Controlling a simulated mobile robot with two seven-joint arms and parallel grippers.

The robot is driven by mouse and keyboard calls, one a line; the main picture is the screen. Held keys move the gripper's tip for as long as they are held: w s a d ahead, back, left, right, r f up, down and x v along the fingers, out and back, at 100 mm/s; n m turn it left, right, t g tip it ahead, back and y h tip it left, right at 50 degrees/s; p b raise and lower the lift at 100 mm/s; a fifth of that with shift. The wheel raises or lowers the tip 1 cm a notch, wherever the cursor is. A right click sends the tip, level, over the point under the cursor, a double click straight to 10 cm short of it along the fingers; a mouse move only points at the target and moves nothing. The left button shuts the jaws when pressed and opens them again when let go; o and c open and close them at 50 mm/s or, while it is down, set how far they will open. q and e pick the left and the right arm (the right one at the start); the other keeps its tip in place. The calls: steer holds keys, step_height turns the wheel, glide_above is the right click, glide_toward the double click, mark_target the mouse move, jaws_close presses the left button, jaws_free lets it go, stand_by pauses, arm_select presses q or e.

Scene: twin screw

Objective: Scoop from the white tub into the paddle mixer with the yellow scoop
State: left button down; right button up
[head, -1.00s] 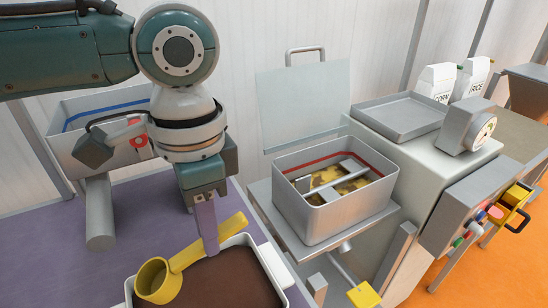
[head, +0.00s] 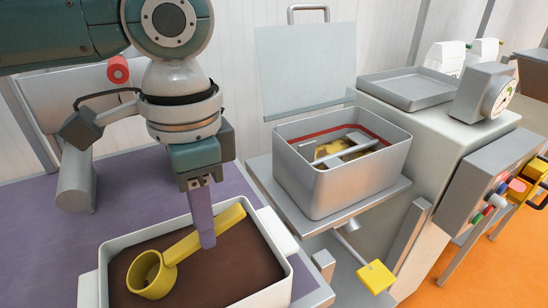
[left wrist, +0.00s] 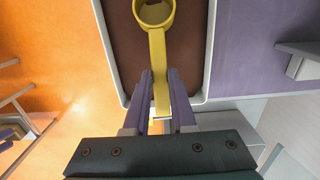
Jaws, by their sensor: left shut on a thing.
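The yellow scoop (head: 150,274) is over the white tub (head: 284,268), which holds dark brown material (head: 235,273). My left gripper (head: 208,240) is shut on the scoop's handle. The scoop's cup is at the left of the tub, its rim facing up; whether it touches the material I cannot tell. In the left wrist view the scoop (left wrist: 157,50) runs up from between the fingers (left wrist: 160,100) over the tub's brown contents. The paddle mixer (head: 335,180) stands right of the tub, its clear lid (head: 305,85) raised, with metal paddles and yellowish material inside. My right gripper is not in view.
A grey tray (head: 408,88) lies on the machine body behind the mixer, beside a dial box (head: 485,88). A yellow block (head: 375,277) sticks out below the mixer. The purple table top (head: 40,225) is clear left of the tub.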

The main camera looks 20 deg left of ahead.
mark_target(191, 239)
arm_select(q)
steer(key=shift+s+a+f+b, duration=0.1)
steer(key=shift+s+f+b, duration=0.05)
steer(key=shift+f+b, duration=1.35)
steer(key=shift+s+a+r+p, duration=0.15)
steer(key=shift+s+r+p, duration=0.1)
steer(key=shift+p, duration=0.2)
steer(key=shift+s+a+f, duration=0.3)
steer(key=shift+f, duration=0.15)
steer(key=shift+p, duration=0.3)
